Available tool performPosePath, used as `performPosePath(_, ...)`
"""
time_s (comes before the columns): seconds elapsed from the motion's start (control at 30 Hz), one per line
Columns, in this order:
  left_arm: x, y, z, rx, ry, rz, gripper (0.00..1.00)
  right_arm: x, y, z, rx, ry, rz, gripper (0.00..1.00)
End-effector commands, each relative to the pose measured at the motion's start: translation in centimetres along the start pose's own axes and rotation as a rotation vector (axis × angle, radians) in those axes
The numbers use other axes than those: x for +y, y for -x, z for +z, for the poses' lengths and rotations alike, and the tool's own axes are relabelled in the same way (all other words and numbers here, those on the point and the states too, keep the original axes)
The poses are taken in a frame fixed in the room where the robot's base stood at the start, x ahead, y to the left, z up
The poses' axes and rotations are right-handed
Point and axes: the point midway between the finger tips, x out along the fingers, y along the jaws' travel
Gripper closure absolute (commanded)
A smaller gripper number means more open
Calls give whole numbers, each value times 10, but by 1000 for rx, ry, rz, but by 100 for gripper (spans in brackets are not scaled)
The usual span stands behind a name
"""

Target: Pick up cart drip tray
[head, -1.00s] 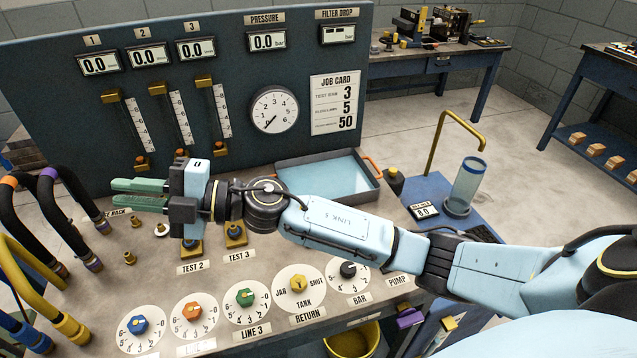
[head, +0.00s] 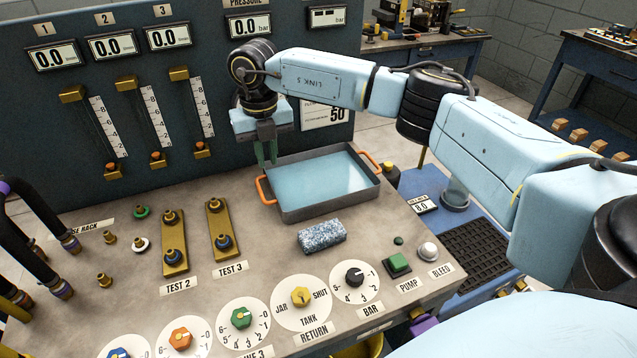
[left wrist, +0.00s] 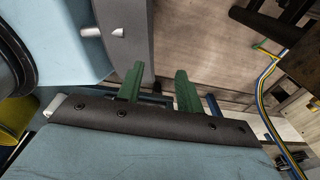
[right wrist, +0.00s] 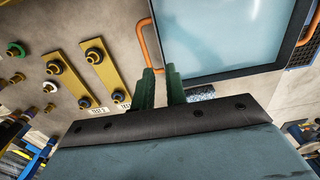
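A grey rectangular tray (head: 352,200) with a pale blue inside and orange handles at its ends sits on the bench; the right wrist view shows its near corner and rim (right wrist: 225,75). My right gripper (head: 267,163) points down above the tray's left end, near the left orange handle (head: 262,191). Its green fingers are a little apart with nothing between them; in the right wrist view the same handle (right wrist: 145,42) lies just beyond the fingertips. My left gripper (left wrist: 156,78) shows only in its wrist view, open and empty.
A speckled blue sponge-like block (head: 322,236) lies in front of the tray. The gauge panel (head: 225,100) rises behind. Dials and a green pump button (head: 398,262) line the front edge. A black grid (head: 478,250) lies on a blue surface at right.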

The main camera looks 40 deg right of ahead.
Motion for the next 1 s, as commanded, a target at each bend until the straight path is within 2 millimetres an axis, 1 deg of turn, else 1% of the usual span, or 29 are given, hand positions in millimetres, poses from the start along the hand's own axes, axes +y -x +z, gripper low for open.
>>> performPosePath(0.03, -1, -2, 1, -1, -1, -2, 64, 0, -12, -1, 3, 1, -1, 86)
performPosePath(0.1, -2, -2, 2, -2, -2, -3, 64, 0, -24, -1, 2, 2, 0, 86)
performPosePath(0.2, -5, -3, 2, -3, -3, -6, 64, 1, -37, 0, 1, 2, 2, 86)
performPosePath(0.47, -10, -4, 4, -5, -6, -13, 64, 1, -52, 1, 0, 3, 4, 86)
performPosePath(0.73, -11, -9, 4, -5, -7, -14, 64, -2, -91, 4, 2, 3, 4, 86)
performPosePath(0.8, -11, -9, 4, -5, -8, -14, 64, -2, -96, 4, 1, 3, 5, 86)
performPosePath(1.0, -11, -9, 4, -5, -8, -14, 64, -1, -96, 4, -1, 4, 5, 86)
